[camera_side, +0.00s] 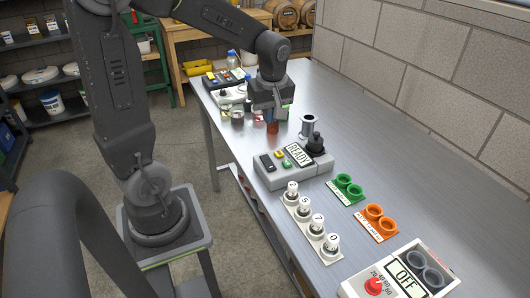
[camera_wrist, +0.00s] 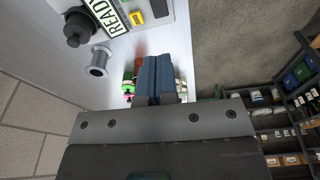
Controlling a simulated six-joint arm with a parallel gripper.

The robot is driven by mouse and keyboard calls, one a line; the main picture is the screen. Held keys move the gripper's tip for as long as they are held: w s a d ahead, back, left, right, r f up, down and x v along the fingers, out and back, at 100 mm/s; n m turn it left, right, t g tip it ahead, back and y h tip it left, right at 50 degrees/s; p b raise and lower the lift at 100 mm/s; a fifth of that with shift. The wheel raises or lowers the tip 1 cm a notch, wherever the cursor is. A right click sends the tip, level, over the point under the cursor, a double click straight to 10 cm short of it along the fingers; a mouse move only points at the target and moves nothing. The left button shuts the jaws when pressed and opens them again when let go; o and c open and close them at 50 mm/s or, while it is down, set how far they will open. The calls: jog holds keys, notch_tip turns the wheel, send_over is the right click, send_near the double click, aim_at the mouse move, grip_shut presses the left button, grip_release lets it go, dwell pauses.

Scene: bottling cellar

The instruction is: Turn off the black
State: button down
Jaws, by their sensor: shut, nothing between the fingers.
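A grey control box (camera_side: 262,178) stands mid-table in the side view. It carries a black rocker switch (camera_side: 267,162), small coloured buttons, a READY plate (camera_side: 299,154) and a black knob (camera_side: 316,143) on its right part. The knob (camera_wrist: 78,28) and the READY plate (camera_wrist: 110,15) also show at the top left of the wrist view. My gripper (camera_side: 271,111) is above the table, behind the box and apart from it. In the wrist view its two blue fingers (camera_wrist: 158,78) are together with nothing between them. Which black thing the task means is not clear.
A metal flanged post (camera_side: 308,126) stands close behind the knob. A red-brown piece (camera_side: 272,128) is below my gripper. White numbered knobs (camera_side: 304,211), green rings (camera_side: 348,184), orange rings (camera_side: 375,216) and an OFF box (camera_side: 352,286) are nearer. More devices (camera_side: 222,79) stand at the back.

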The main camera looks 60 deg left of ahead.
aim_at(264, 158)
jog(key=shift+w+a+f+n, duration=0.15)
jog(key=shift+a+f+n, duration=0.25)
jog(key=shift+a+n, duration=0.1)
jog(key=f, duration=0.4)
jog(key=a+f, duration=0.1)
jog(key=f, duration=0.4)
jog(key=a+f, duration=0.1)
jog(key=f, duration=0.3)
jog(key=shift+f, duration=0.35)
